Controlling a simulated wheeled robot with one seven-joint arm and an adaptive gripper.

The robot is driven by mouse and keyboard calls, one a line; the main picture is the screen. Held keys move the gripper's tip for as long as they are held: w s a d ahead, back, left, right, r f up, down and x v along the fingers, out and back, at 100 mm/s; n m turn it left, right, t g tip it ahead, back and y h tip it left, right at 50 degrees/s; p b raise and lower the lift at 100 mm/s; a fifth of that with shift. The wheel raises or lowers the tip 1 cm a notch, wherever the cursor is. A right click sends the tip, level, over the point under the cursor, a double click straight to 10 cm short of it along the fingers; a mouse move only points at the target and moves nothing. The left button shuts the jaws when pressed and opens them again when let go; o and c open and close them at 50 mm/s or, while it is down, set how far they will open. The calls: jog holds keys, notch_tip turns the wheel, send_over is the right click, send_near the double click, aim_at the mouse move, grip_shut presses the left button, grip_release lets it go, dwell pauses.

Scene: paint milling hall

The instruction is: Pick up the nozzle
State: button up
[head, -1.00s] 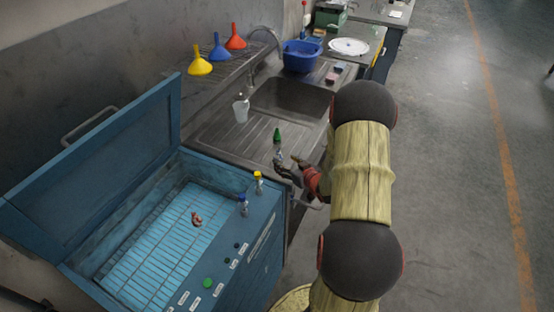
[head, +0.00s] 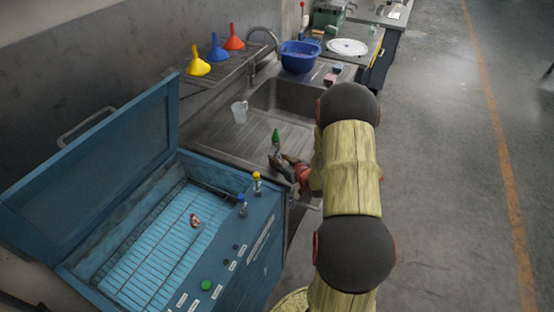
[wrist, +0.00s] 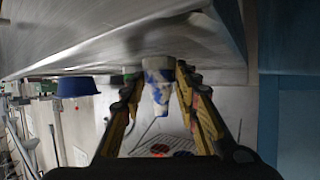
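A small green-topped piece (head: 276,136) stands upright on the sink's ribbed drainboard; its lower part is mostly hidden by my gripper (head: 280,158). In the wrist view, a white piece with blue smears, likely the nozzle (wrist: 158,82), sits between the spread fingers of my gripper (wrist: 156,76). A gap shows on its left side; the right finger is very close, and I cannot tell if it touches. Two similar pieces, one yellow-topped (head: 256,184) and one blue-topped (head: 242,205), stand on the blue chest's ledge.
The open blue chest (head: 262,222) holds a small reddish object (head: 195,220) on its grid. A white cup (head: 239,111) stands on the drainboard beside the sink basin (head: 284,98). Funnels (head: 198,64) stand on a rack behind; a blue bowl (head: 300,56) is farther back.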

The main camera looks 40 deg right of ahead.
jog(key=c, duration=0.6)
